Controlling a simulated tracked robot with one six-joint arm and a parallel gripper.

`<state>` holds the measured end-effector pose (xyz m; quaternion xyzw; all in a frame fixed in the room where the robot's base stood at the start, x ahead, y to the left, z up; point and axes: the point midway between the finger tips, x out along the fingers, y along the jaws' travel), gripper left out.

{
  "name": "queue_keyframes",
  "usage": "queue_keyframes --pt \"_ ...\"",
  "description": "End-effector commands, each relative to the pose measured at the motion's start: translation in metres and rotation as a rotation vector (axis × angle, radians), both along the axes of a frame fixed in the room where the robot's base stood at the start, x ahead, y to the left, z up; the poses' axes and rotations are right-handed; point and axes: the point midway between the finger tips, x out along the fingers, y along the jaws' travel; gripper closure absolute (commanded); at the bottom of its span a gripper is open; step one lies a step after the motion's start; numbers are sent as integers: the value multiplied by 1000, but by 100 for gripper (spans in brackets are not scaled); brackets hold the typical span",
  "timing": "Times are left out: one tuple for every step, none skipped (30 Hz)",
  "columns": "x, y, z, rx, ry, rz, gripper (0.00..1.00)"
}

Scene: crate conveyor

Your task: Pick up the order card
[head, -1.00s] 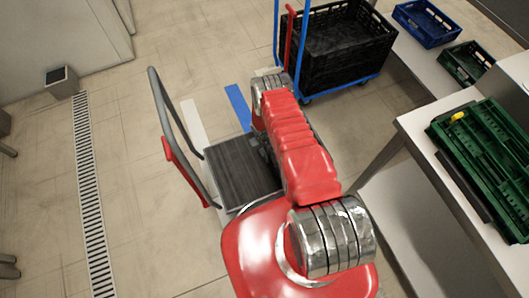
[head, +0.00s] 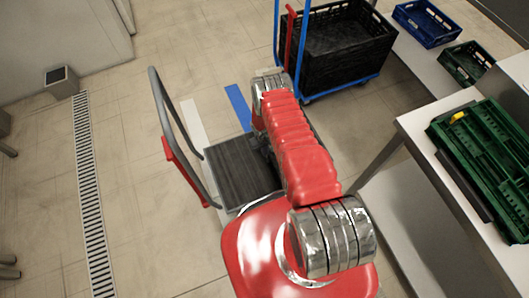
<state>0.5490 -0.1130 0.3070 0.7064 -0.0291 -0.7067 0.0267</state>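I cannot make out an order card in the head view. My red arm reaches forward from the bottom centre of the picture, over the edge of a dark flat platform. Its far end, by a grey metal joint, hides whatever lies beneath it. My gripper's fingers do not show.
A platform cart (head: 240,172) with a grey handle stands left of my arm. A black crate (head: 345,50) sits on a blue trolley behind. A table (head: 425,130) at right bears green crates (head: 490,150). A blue crate (head: 427,22) is at the back right.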

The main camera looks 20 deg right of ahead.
Motion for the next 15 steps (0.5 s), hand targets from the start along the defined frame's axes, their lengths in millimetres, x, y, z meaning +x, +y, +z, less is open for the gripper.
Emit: queue_keyframes --pt "0 0 0 0 0 0 100" --pt "0 0 0 0 0 0 100" --pt "0 0 0 0 0 0 100" --pt "0 0 0 0 0 0 100" --pt "0 0 0 0 0 0 100" --pt "0 0 0 0 0 0 100" --pt "0 0 0 0 0 0 100" --pt "0 0 0 0 0 0 100" --pt "0 0 0 0 0 0 100" --pt "0 0 0 0 0 0 100" --pt "0 0 0 0 0 0 100" --pt "0 0 1 0 0 0 100" --pt "0 0 2 0 0 0 100" --pt "1 0 3 0 -1 0 100" --pt "1 0 4 0 -1 0 100"
